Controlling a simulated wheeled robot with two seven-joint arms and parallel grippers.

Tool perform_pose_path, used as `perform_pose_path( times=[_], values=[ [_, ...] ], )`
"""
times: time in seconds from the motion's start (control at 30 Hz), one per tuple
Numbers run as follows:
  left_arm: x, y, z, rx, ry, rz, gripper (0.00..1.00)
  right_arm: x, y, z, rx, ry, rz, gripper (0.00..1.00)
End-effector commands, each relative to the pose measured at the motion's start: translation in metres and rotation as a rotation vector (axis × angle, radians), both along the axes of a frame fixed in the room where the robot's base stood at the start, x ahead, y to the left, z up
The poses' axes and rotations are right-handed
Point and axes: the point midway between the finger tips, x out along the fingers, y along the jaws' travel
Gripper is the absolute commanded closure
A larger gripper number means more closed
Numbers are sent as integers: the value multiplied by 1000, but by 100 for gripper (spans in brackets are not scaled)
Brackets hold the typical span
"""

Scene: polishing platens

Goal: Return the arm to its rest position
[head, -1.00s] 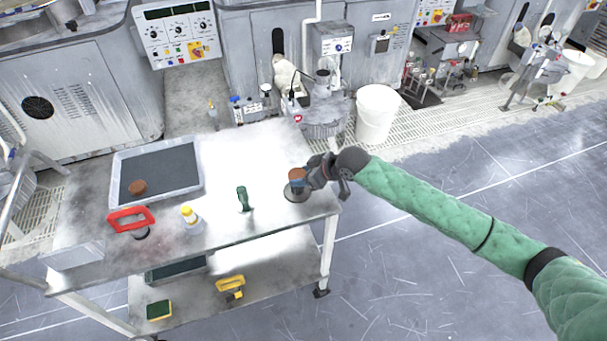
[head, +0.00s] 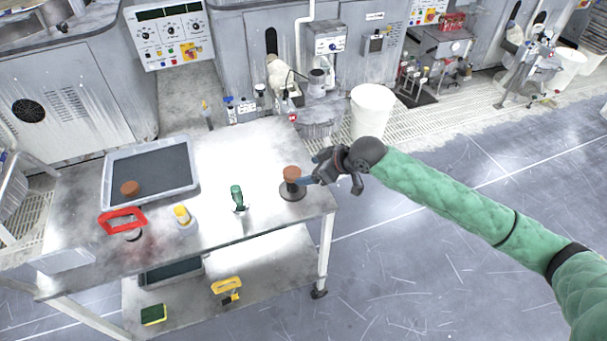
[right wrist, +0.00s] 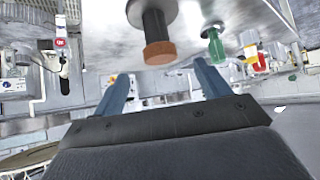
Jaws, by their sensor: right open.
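My right arm comes in from the right in the head view, in a green sleeve. My right gripper (head: 312,178) is at the right edge of the metal cart top (head: 255,150), just right of a brown-topped tool with a dark stem and round base (head: 291,183). In the right wrist view its two blue fingers are spread with nothing between them. The brown-topped tool (right wrist: 158,50) shows beyond the fingertips, apart from them. My left gripper is not in view.
The cart top also holds a green-handled tool (head: 237,197), a yellow-capped bottle (head: 184,218), a red-handled tool (head: 123,221) and a grey tray (head: 194,180) with a brown disc (head: 130,188). A white bucket (head: 372,112) stands behind. Open floor lies to the right.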

Motion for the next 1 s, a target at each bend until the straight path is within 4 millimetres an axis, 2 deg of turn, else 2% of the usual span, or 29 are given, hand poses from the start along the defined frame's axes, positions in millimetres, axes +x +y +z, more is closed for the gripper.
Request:
perform_pose_path(
  times=[0.13,0.37,0.57,0.7,0.8,1.0],
  values=[
    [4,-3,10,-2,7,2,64,-6,-10,8,-1,0,-1,25],
    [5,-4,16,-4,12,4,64,-9,-14,14,0,2,0,25],
    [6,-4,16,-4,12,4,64,-1,-16,16,-11,-44,-11,25],
    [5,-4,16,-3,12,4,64,39,-44,5,-79,-137,-80,25],
    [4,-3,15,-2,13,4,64,73,-70,6,-121,-202,-139,25],
    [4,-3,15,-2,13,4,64,133,-108,14,-172,-310,-252,25]
  ],
)
